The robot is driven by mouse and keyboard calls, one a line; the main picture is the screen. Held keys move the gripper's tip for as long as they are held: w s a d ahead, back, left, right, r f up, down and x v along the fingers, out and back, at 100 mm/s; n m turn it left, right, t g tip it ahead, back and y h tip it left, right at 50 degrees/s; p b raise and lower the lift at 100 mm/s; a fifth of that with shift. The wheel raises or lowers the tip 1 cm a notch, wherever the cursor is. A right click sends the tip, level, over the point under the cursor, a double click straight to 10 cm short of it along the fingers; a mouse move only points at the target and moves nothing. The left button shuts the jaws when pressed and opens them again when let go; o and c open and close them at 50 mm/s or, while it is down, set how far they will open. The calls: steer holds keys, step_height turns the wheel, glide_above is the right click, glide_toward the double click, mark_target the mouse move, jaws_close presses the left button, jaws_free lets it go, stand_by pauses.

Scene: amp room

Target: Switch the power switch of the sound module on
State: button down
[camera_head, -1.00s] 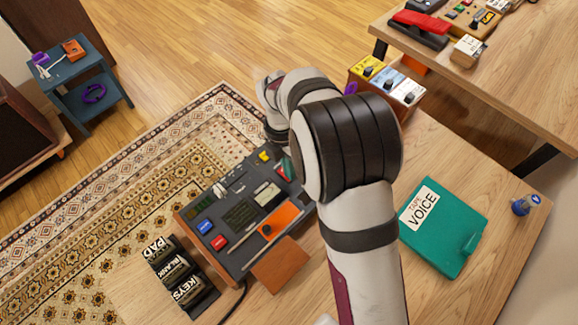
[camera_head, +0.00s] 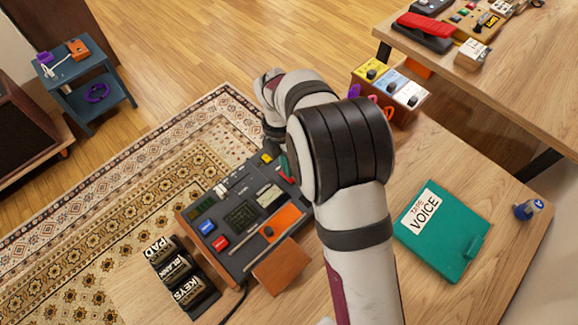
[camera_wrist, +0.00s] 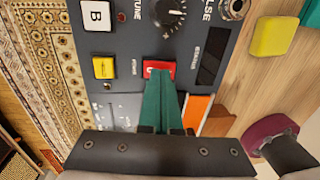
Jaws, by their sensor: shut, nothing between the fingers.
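The sound module (camera_head: 222,250) is a dark sloped console with wooden sides, standing on the wooden table left of my arm. In the wrist view its grey panel (camera_wrist: 205,35) fills the upper middle. A red switch (camera_wrist: 158,66) with a white mark is on that panel; its small side label is too blurred to read. My gripper (camera_wrist: 162,76) has green fingers, closed together and empty. Their tips overlap the lower edge of the red switch in the picture; I cannot tell whether they touch it. In the head view my arm hides most of the gripper.
Around the red switch are a yellow button (camera_wrist: 104,67), a white B button (camera_wrist: 96,14) and a black knob (camera_wrist: 170,18). Labelled black rolls (camera_head: 185,285) stand left of the module. A green tape case (camera_head: 455,250) lies right of my arm.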

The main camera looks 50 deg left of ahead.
step_height(320, 180, up, 14)
steer(key=a, duration=0.1)
steer(key=shift+a, duration=0.35)
steer(key=d+f, duration=0.1)
steer(key=f, duration=0.3)
steer(key=d+f, duration=0.1)
steer(key=f, duration=0.4)
steer(key=d+f, duration=0.1)
steer(key=f, duration=0.4)
steer(key=shift+w+d, duration=0.1)
steer(key=shift+d+f, duration=0.1)
steer(key=shift+f, duration=0.15)
stand_by(0.4)
